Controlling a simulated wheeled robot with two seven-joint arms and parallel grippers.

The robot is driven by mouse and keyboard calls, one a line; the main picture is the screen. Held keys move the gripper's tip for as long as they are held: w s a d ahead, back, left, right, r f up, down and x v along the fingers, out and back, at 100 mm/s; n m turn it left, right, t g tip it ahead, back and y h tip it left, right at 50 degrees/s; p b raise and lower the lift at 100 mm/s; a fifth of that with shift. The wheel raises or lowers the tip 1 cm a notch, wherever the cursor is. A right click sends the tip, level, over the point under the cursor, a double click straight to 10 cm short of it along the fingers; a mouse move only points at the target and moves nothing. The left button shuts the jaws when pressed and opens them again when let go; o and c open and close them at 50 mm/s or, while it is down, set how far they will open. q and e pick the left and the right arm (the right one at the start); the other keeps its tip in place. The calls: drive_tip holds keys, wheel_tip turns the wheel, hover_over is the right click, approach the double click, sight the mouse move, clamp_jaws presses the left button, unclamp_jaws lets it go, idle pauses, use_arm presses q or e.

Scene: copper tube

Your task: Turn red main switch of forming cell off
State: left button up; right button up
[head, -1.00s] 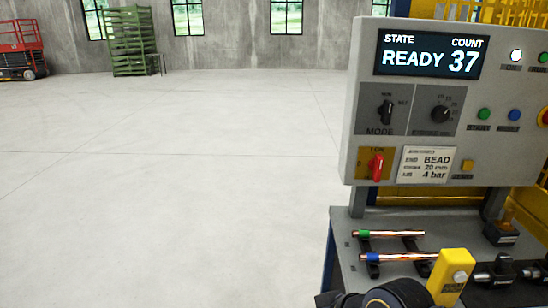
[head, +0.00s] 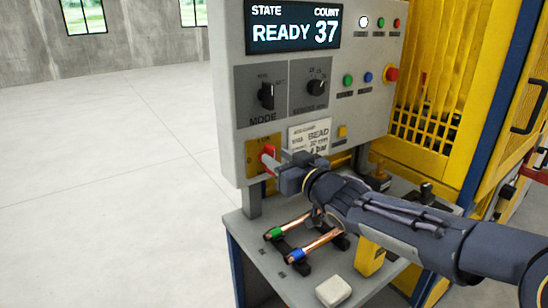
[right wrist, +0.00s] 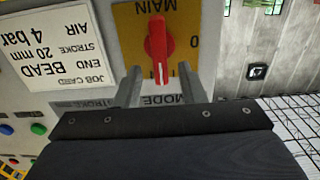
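The red main switch (head: 267,157) sits on a yellow plate (head: 256,144) at the lower left of the control panel. In the right wrist view, which shows the panel upside down, the red knob (right wrist: 159,48) is upright with its white mark towards the panel's top; the "0" is off to its side. My right gripper (head: 276,166) is at the switch, partly hiding it in the head view. In the wrist view its two fingers (right wrist: 160,85) are apart, one on each side of the knob's marked end, with gaps visible. My left gripper is not in view.
The panel's display (head: 292,28) reads READY, count 37. Black mode (head: 266,95) and stroke knobs are above the switch; coloured buttons and a red emergency stop (head: 391,73) are right. Below, a bench holds copper tubes (head: 318,241) on a rack. Open floor lies left.

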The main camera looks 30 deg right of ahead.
drive_tip(key=shift+w+a, duration=0.1)
drive_tip(key=shift+w, duration=1.15)
clamp_jaws()
